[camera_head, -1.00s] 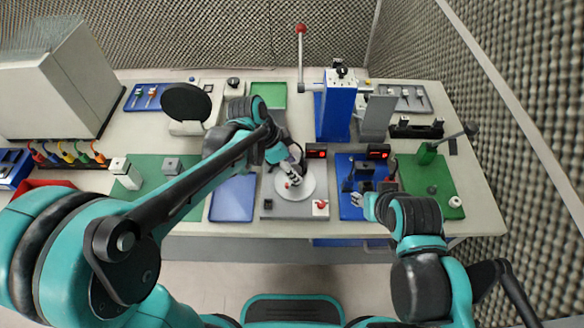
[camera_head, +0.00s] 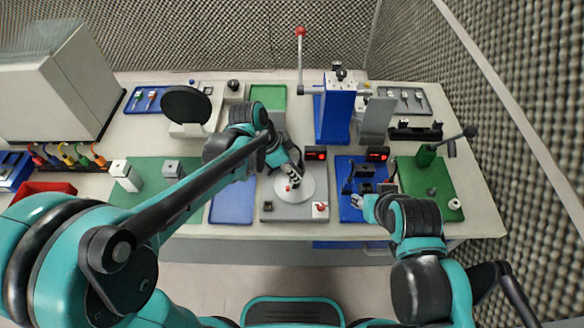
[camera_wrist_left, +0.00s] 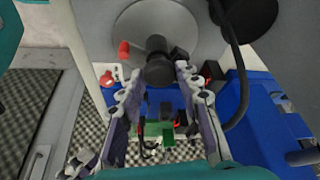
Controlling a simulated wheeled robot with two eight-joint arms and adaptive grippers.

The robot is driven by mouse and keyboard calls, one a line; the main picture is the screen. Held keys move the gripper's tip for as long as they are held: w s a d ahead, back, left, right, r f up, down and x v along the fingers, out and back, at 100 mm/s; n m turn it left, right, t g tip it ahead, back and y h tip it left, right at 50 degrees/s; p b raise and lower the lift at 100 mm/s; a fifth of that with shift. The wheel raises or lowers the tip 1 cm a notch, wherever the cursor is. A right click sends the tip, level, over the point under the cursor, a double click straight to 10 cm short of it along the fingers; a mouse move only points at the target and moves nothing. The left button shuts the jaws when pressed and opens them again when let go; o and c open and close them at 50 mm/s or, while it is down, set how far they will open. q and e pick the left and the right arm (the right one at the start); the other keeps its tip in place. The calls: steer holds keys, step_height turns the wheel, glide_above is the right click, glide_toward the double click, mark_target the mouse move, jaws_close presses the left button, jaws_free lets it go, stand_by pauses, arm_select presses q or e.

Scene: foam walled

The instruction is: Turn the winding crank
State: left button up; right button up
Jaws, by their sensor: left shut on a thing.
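The winding crank is a pale round disc (camera_head: 309,184) on a grey base plate (camera_head: 280,213) at the middle front of the table. A dark knob (camera_wrist_left: 158,62) stands on the disc, and a red mark (camera_wrist_left: 124,50) shows near the disc's edge in the left wrist view. My left gripper (camera_head: 296,182) reaches down over the disc from the back left. In the left wrist view its fingertips (camera_wrist_left: 160,74) are shut on the knob. My right gripper (camera_head: 362,203) is small and partly hidden by its arm at the blue board; its jaw state is unclear.
A red knob (camera_head: 320,207) sits at the plate's front right corner. A blue board with dark fixtures (camera_head: 349,169) lies right of the plate, and a bare blue mat (camera_head: 233,200) left of it. A blue press (camera_head: 334,115) stands behind.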

arm_select(q)
steer(key=shift+s, duration=0.1)
steer(key=shift+s+d+n+t+y+p, duration=0.1)
steer(key=shift+n+t+y+p, duration=0.3)
steer(key=shift+n, duration=1)
steer(key=shift+s+n+t+y+p, duration=0.1)
steer(key=shift+n+t+y+p, duration=0.3)
steer(key=shift+n, duration=1)
steer(key=shift+d+n+t+y, duration=0.1)
steer(key=shift+n+t+y, duration=0.25)
steer(key=shift+n, duration=0.95)
steer(key=shift+d+n+t+y, duration=0.15)
steer(key=shift+n+y, duration=0.3)
steer(key=shift+n, duration=0.85)
steer(key=shift+d+n+y+p, duration=0.15)
steer(key=shift+n+y, duration=0.45)
steer(key=shift+n, duration=1)
steer(key=shift+n+y+p, duration=0.15)
steer(key=shift+n+y, duration=0.45)
steer(key=shift+n, duration=1)
steer(key=shift+d+n+g+y, duration=0.15)
steer(key=shift+n+y, duration=0.25)
steer(key=shift+n, duration=0.8)
steer(key=shift+n+g+y, duration=0.25)
steer(key=shift+n+y, duration=0.15)
steer(key=shift+n, duration=0.8)
steer(key=shift+n, duration=0.6)
steer(key=o, duration=1.1)
steer(key=shift+w, duration=0.1)
steer(key=shift+o, duration=0.2)
